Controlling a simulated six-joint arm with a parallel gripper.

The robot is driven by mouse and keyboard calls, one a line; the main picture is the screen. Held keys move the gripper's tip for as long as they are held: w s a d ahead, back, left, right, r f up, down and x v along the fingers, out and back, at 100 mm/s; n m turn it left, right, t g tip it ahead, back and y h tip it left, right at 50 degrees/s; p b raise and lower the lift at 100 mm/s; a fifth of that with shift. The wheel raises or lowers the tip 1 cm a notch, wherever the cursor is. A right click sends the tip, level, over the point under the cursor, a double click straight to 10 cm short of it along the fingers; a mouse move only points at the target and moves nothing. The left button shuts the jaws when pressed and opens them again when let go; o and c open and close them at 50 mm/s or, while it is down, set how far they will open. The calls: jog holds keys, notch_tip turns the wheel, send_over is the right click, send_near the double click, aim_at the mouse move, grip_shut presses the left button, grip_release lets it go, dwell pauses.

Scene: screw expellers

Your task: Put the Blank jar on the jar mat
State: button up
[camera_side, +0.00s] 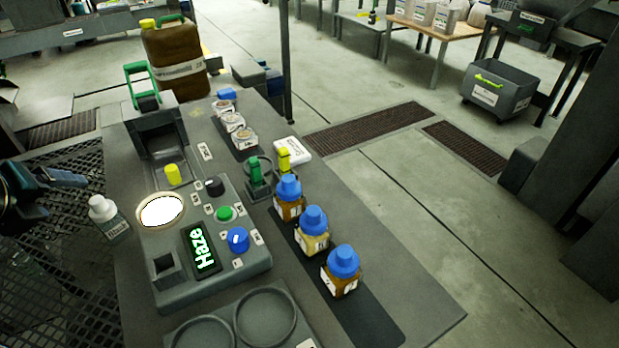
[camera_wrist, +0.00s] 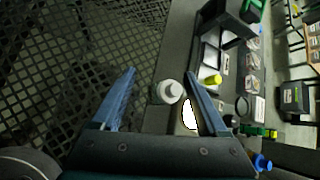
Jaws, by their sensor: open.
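The Blank jar (camera_side: 108,217) is a small white-capped bottle with a pale label, standing upright at the left edge of the bench. In the wrist view the jar (camera_wrist: 169,92) shows from above, between the two fingers. My gripper (camera_side: 82,180) is at the left of the side view, apart from the jar. In the wrist view the gripper (camera_wrist: 160,78) is open and empty. The jar mat (camera_side: 372,318) looks to be the dark strip right of the control panel. Blue-capped jars (camera_side: 313,230) stand on it in a row, with bare mat at its near end.
The control panel (camera_side: 215,265) with knobs, a lit round plate (camera_side: 160,211) and a "Haze" display lies between the jar and the mat. A green-handled clamp (camera_side: 256,175) stands behind the jars. A brown canister (camera_side: 178,60) is at the back. Bench right of the mat is clear.

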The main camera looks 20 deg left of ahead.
jog(key=s+d+r+n+g+h, duration=0.2)
jog(key=s+n, duration=0.5)
jog(key=n, duration=1.2)
jog(key=shift+s+d+r+g+h, duration=0.3)
jog(key=shift+s+d+r, duration=0.1)
jog(key=shift+d+r, duration=0.45)
jog(key=d+n, duration=0.1)
jog(key=d+r+n+h, duration=0.1)
jog(key=n, duration=0.1)
jog(key=s+d+r+n+h, duration=0.1)
jog(key=d, duration=0.1)
jog(key=shift+r+n, duration=0.2)
jog(key=shift+n, duration=0.2)
jog(key=shift+c, duration=0.6)
